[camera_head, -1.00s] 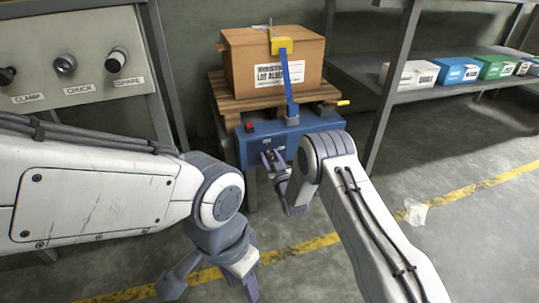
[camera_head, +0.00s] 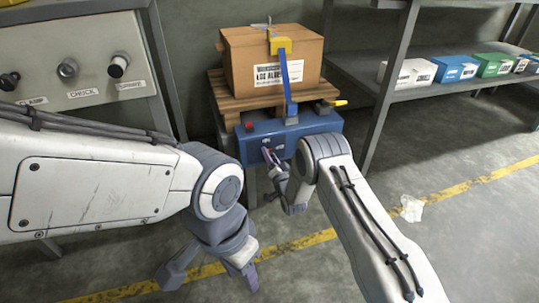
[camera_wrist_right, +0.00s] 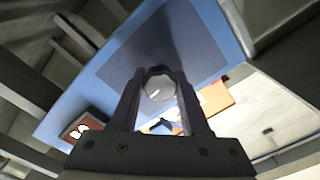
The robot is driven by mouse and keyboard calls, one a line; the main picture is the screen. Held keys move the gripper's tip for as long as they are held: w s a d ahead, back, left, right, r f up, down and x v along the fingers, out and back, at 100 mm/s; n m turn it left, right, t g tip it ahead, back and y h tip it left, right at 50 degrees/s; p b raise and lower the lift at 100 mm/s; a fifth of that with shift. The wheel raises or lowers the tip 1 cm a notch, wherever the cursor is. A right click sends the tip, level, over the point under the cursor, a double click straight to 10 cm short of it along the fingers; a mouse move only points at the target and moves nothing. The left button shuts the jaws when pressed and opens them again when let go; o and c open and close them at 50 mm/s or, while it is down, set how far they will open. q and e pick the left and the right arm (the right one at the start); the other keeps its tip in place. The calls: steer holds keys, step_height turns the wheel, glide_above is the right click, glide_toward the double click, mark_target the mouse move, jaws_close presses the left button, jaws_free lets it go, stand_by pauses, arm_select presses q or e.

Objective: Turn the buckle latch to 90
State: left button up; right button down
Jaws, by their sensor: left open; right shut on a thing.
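My right gripper (camera_head: 268,160) is at the front face of a blue box (camera_head: 313,127). In the right wrist view its fingers (camera_wrist_right: 160,92) are shut on a round grey knob (camera_wrist_right: 159,89) with a short pale mark, standing on the blue box's face (camera_wrist_right: 228,47). In the head view the knob is hidden by the gripper. I cannot tell whether this knob is the buckle latch. A yellow buckle (camera_head: 281,46) sits on a blue strap (camera_head: 287,80) over a cardboard box (camera_head: 246,66). My left gripper (camera_head: 211,275) is open and empty, low over the floor.
The cardboard box stands on a wooden pallet (camera_head: 231,103). A yellow-tipped lever (camera_head: 338,103) is on the blue box's right. A panel with labelled knobs (camera_head: 90,72) is at left, a shelf (camera_head: 450,88) with small boxes at right. Crumpled plastic (camera_head: 411,208) lies on the floor.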

steer(key=shift+f+m, duration=0.1)
steer(key=shift+m, duration=0.5)
steer(key=shift+c, duration=1.9)
jaws_free()
steer(key=p+v, duration=0.5)
steer(key=v, duration=0.5)
steer(key=shift+s, duration=0.3)
